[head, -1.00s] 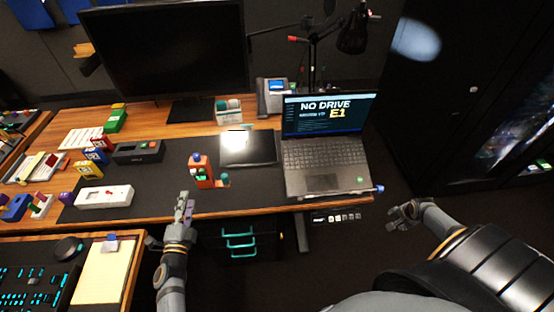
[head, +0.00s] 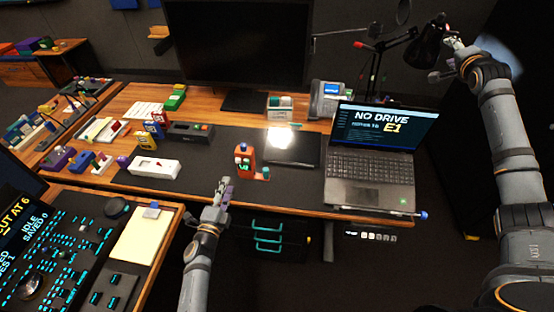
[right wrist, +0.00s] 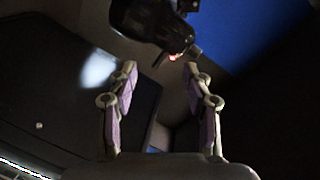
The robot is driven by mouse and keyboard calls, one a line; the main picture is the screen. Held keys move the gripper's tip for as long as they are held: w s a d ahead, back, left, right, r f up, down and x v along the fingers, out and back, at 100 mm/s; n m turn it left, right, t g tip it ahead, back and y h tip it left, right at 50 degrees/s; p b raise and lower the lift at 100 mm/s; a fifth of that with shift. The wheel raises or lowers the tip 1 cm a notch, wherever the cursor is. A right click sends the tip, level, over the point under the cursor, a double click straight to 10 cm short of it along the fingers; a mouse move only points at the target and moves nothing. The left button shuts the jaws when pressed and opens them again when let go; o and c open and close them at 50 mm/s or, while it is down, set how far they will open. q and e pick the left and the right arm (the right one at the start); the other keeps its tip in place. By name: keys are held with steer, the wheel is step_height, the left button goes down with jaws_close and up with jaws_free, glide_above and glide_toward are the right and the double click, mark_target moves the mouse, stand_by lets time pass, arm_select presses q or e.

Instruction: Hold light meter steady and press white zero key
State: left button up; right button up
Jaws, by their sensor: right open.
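A small upright orange device (head: 244,164) with a purple dome on top and a green patch on its front stands on the dark desk mat. It looks most like the light meter, though no label is readable. A white key cannot be made out on it. My left gripper (head: 222,188) is just in front of it and to its left, near the desk's front edge, apart from it; its finger opening is unclear. My right gripper (head: 446,58) is raised at the upper right beside the black desk lamp. In the right wrist view it (right wrist: 159,72) is open and empty, the lamp head (right wrist: 160,25) beyond its fingertips.
An open laptop (head: 370,180) reads "NO DRIVE E1". A black tablet (head: 292,150) lies between it and the orange device. A white box (head: 153,168) and a dark box (head: 190,132) stand to the left. The black lamp (head: 427,50) hangs at the back right.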

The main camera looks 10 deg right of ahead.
steer(key=s+a+r+n+t+h, duration=0.1)
steer(key=s+a+r+t+h, duration=0.15)
steer(key=r, duration=1.05)
steer(key=s+a+r+n+t+h, duration=0.1)
steer(key=s+a+r+t+h, duration=0.2)
steer(key=r, duration=1.1)
steer(key=s+a+r+n+t+h, duration=0.15)
steer(key=a+r, duration=0.25)
steer(key=r, duration=0.9)
steer(key=w+a+f+n+g+y, duration=0.2)
steer(key=w+a+f+n+y, duration=0.15)
steer(key=w+f, duration=0.5)
steer(key=w+a+f+n+g+y, duration=0.2)
steer(key=w+a+f, duration=0.3)
steer(key=f, duration=0.7)
steer(key=n+g+y, duration=1)
steer(key=n+g, duration=0.2)
steer(key=g, duration=0.2)
glide_above(266, 169)
steer(key=s+d, duration=0.1)
steer(key=s, duration=0.3)
step_height(266, 169, down, 52)
steer(key=f, duration=0.1)
steer(key=x, duration=0.5)
steer(key=w+x, duration=0.1)
steer(key=x, duration=0.2)
steer(key=shift+w+d+f, duration=0.15)
steer(key=shift+d, duration=0.05)
steer(key=shift+x, duration=0.75)
